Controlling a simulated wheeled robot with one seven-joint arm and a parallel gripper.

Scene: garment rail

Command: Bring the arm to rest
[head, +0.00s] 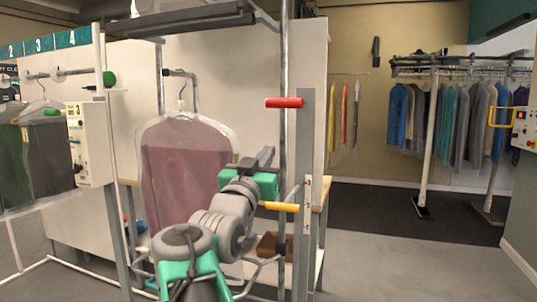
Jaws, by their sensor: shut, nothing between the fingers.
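My arm reaches up from the bottom of the head view, with grey joints and green parts. My gripper (265,157) is at its far end, beyond a green block. It is shut and empty, raised in front of the pale panel. A bagged mauve garment (185,175) hangs from a hook just to the left of it, farther back as it appears. I cannot tell the exact gap between them. The lower right part of the garment is hidden behind my arm.
A metal post with a red handle (284,103) and a yellow handle (279,207) stands close right of my gripper. A control box (88,145) and hanging garments are at left. A full garment rail (460,65) stands at back right. The right floor (400,255) is clear.

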